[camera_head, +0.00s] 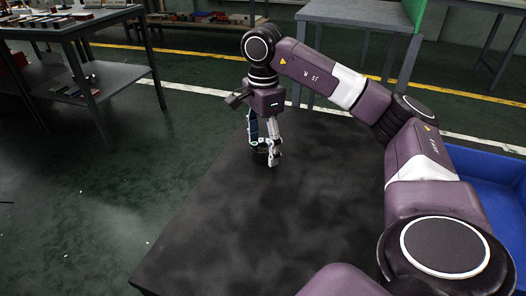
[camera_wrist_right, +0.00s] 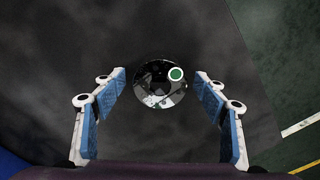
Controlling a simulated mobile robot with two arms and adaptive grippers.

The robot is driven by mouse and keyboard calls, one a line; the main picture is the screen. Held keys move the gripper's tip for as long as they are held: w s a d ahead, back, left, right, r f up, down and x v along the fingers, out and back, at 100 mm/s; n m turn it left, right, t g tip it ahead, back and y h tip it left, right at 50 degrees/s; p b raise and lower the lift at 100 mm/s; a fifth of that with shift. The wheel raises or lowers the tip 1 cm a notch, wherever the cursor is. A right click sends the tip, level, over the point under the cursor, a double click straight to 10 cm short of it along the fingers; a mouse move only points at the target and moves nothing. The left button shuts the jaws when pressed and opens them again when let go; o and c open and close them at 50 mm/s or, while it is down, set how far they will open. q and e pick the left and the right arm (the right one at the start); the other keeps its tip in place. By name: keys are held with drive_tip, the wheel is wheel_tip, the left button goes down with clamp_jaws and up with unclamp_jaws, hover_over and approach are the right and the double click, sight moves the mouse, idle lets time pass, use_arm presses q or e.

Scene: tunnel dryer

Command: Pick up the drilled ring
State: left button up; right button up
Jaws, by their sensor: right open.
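The drilled ring (camera_wrist_right: 150,95) is a dark, glossy round piece with a green, white-rimmed dot on its top. In the right wrist view it lies between the blue-padded fingers of my right gripper (camera_wrist_right: 162,98), with a gap on each side. In the head view the ring (camera_head: 260,158) is a small dark shape on the black table, largely hidden by the fingers. My right gripper (camera_head: 264,155) points down at it and is open. Whether the fingertips touch the table cannot be told. My left gripper is in neither view.
The black table top (camera_head: 240,230) is otherwise clear. A blue bin (camera_head: 495,190) stands at the right, beyond my right arm. A shelf table (camera_head: 70,25) with several small parts is at the far left, and a grey table (camera_head: 350,12) stands behind.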

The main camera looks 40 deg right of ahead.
clamp_jaws()
idle(0.5)
drive_tip(key=shift+r, duration=0.1)
